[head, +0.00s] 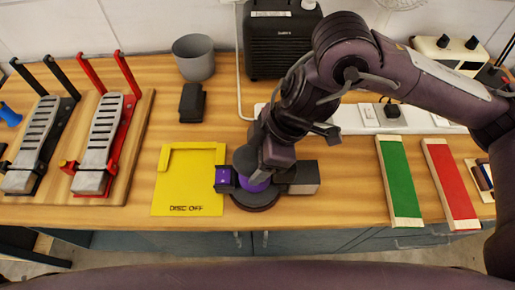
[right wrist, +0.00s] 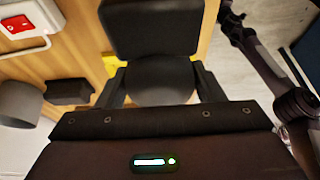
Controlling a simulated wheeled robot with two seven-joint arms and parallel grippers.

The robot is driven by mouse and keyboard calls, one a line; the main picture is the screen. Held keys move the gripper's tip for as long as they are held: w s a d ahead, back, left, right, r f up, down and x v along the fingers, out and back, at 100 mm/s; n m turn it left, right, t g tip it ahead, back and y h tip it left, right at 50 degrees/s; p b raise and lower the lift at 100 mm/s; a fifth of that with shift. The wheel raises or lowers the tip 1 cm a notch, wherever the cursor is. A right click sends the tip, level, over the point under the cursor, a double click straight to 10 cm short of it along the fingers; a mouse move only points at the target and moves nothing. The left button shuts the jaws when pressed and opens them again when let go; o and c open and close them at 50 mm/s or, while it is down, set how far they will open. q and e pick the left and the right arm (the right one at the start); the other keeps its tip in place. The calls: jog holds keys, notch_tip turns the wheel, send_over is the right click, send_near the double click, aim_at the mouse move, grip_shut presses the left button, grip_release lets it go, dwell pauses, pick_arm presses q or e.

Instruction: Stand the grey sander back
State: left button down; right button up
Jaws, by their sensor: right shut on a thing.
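The grey sander (head: 303,178) is under my right gripper (head: 258,180), right of the yellow mat marked "DISC OFF" (head: 190,200). Its dark round disc (head: 256,201) faces down near the bench's front edge, its box-shaped end to the right. I cannot tell if the disc touches the wood. In the right wrist view the black box end (right wrist: 150,30) and rounded body (right wrist: 160,78) show, with the gripper's fingers (right wrist: 160,88) shut on either side of the body. The gripper hides much of the sander; purple patches show beside it. My left gripper is not in view.
A black block (head: 192,103) and grey pot (head: 194,58) stand behind the mat. Pedals on a board (head: 140,130) are at left. A white power strip (head: 345,118) runs behind. Green (head: 399,180) and red (head: 450,182) strips lie to the right; bare wood separates them from the sander.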

jog(key=shift+f, duration=0.1)
dwell(0.3)
jog(key=shift+s+d+f+b, duration=0.1)
jog(key=shift+s+f+b, duration=0.15)
jog(key=shift+f+b, duration=0.2)
jog(key=o, duration=0.7)
jog(key=shift+s+f, duration=0.1)
jog(key=shift+f, duration=0.1)
jog(key=o, duration=0.5)
jog(key=shift+w, duration=0.25)
jog(key=shift+c, duration=0.2)
jog(key=shift+r, duration=0.1)
jog(key=shift+r+p, duration=0.3)
jog(key=shift+r, duration=0.15)
jog(key=v, duration=1.2)
jog(key=shift+r, duration=0.3)
